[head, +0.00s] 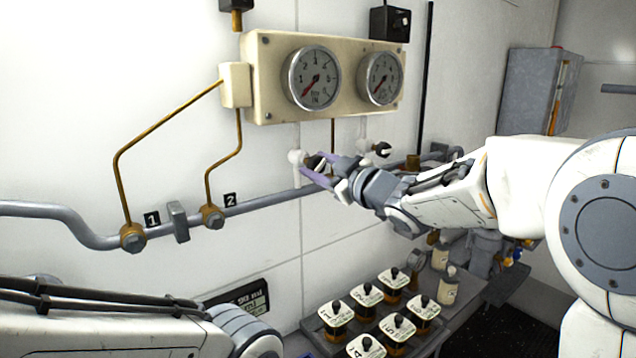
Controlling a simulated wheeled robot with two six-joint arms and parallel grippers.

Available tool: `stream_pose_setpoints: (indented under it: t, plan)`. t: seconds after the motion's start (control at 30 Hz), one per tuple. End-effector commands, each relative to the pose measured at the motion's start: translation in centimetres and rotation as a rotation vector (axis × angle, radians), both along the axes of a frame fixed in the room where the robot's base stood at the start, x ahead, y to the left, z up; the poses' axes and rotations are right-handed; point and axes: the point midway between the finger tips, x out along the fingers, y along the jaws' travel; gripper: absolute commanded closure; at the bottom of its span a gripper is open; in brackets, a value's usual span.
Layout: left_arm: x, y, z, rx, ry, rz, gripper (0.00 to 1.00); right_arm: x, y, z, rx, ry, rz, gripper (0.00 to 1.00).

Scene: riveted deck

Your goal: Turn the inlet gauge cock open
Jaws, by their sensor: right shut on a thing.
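The inlet gauge (313,78), marked IN, is the left of two round dials on a cream panel. Its needle points down and left, near the low end. Below it on the wall pipe is the inlet gauge cock (296,158), with a white body and a dark handle partly hidden by my fingers. My right gripper (318,171) reaches in from the right and is shut on the cock's handle. The handle's exact angle is hard to see. My left arm lies at the lower left, and its gripper is out of the picture.
A second gauge (380,78) sits to the right, with another dark-handled cock (381,150) below it, close to my right wrist. A grey pipe (262,201) with brass fittings runs along the wall. A rack (318,325) of several capped, labelled jars stands below.

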Motion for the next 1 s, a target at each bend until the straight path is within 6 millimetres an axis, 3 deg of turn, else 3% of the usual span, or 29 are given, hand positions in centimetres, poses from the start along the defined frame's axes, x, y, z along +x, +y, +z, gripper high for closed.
stream_pose_setpoints:
  t: [0.03, 0.5, 1.0]
  plan:
    - [0.0, 0.0, -1.1, 0.000, 0.000, 0.000, 0.50, 0.0, 0.0, -0.5, -0.035, -0.028, 0.001, 1.00]
    - [0.0, 0.0, -5.2, 0.000, 0.000, -0.002, 0.50, 0.0, 0.0, -0.4, -0.392, -0.284, 0.001, 1.00]
    - [0.0, 0.0, -7.3, 0.000, 0.000, -0.002, 0.50, 0.0, 0.0, -0.2, -0.637, -0.462, 0.003, 1.00]
